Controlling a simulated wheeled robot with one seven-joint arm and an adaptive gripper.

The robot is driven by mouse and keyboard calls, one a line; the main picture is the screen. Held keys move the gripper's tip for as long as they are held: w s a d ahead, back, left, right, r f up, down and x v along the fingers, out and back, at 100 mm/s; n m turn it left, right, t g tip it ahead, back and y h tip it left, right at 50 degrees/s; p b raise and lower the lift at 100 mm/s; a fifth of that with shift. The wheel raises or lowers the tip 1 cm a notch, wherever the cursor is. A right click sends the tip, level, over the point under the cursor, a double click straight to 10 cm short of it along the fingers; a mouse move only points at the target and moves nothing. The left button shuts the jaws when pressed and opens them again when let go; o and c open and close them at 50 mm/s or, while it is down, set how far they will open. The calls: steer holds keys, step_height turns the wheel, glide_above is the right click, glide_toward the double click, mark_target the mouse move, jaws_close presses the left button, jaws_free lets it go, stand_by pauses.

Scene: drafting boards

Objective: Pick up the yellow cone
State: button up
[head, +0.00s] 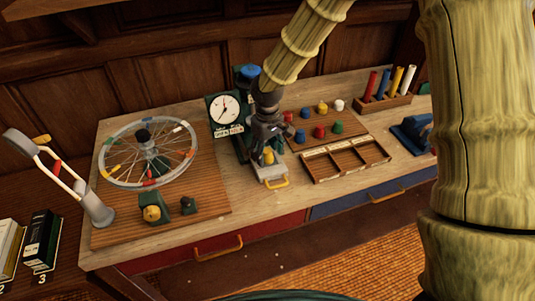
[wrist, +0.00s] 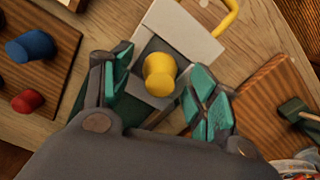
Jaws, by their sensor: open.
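The yellow cone (wrist: 159,74) stands on a dark square patch of a pale grey block (wrist: 184,38) with a yellow handle (wrist: 226,17). In the wrist view it lies between the two teal-padded fingers of my gripper (wrist: 160,92), with visible gaps on both sides. My gripper is open and holds nothing. In the head view the gripper (head: 264,140) hangs right above the yellow cone (head: 268,156), partly hiding it. Whether the fingertips are level with the cone is hard to tell.
A dial gauge (head: 225,110) stands close left of my gripper. A wooden board (head: 346,126) with several coloured pegs and a partitioned tray (head: 345,160) are on the right. A spoked wheel (head: 148,153) stands on a board at left. Free tabletop lies in front of the grey block.

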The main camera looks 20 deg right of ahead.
steer(key=shift+f, duration=0.2)
steer(key=shift+c, duration=0.2)
steer(key=c, duration=1.1)
steer(key=shift+r, duration=0.15)
